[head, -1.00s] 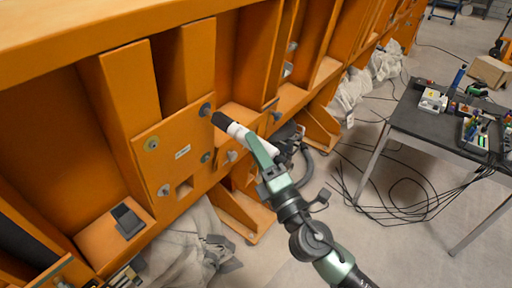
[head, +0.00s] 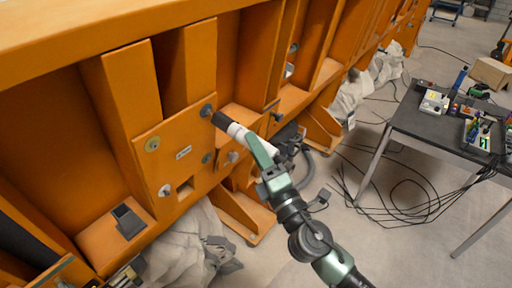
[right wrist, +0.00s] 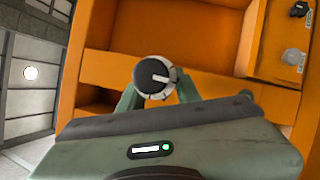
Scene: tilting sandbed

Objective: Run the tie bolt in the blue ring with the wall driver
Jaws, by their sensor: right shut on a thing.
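My right gripper (head: 263,152) is shut on the driver (head: 240,134), a white cylinder with a black nose. The nose points up and left at a dark grey-blue bolt head (head: 206,111) on the orange panel. The tip is very close to this bolt; I cannot tell whether it is seated on it. Any blue ring there is too small to tell. In the right wrist view the driver's round back end (right wrist: 153,77), with a white mark, sits between the green fingers. My left gripper is not in view.
The orange panel also carries a yellowish-ringed bolt (head: 152,145), a teal one (head: 207,158) and pale grey ones (head: 165,190). A dark box (head: 128,221) sits on a lower orange ledge. A grey table (head: 440,128) with tools stands at right. Cables lie on the floor.

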